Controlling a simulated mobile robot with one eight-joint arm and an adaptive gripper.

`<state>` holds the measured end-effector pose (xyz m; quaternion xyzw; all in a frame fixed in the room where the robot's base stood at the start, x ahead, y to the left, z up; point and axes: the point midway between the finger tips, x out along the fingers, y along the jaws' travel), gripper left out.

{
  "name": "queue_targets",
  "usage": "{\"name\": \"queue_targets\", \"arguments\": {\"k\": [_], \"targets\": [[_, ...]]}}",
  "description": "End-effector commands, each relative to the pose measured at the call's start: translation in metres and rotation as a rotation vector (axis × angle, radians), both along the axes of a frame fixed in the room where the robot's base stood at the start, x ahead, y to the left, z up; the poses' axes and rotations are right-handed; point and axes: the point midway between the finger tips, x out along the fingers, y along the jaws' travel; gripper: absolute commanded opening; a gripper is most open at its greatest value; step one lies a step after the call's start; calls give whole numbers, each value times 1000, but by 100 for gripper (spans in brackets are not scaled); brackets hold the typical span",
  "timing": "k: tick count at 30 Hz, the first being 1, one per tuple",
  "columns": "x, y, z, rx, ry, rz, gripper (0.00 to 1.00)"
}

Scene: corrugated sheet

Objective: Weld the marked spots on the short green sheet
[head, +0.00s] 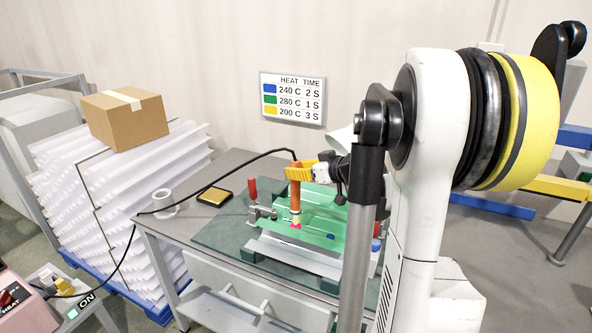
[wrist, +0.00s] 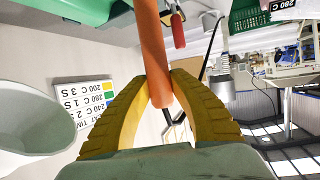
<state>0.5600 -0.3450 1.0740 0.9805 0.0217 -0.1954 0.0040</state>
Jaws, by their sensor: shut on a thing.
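My gripper (head: 303,171) has its yellow fingers shut around an orange welding tool (head: 294,188). The tool is upright with its tip down over the green sheet (head: 328,218). A magenta mark (head: 296,226) shows at the tip; I cannot tell whether the tip touches the sheet. A small dark spot (head: 330,237) lies to the right of the tip. My arm hides the right part of the sheet. In the wrist view the orange handle (wrist: 153,55) is between the fingers (wrist: 160,95).
A wall sign (head: 292,98) reads blue 240 C 2 S, green 280 C 1 S, yellow 200 C 3 S. A red-handled clamp (head: 253,192) stands left of the sheet. A white ring holder (head: 164,206) is empty.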

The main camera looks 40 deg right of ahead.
Motion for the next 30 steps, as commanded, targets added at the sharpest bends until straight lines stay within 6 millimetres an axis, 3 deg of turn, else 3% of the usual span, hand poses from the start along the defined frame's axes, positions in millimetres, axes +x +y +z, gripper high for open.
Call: {"name": "queue_targets", "arguments": {"k": [30], "targets": [[0, 0, -9, 0, 0, 0, 0]]}}
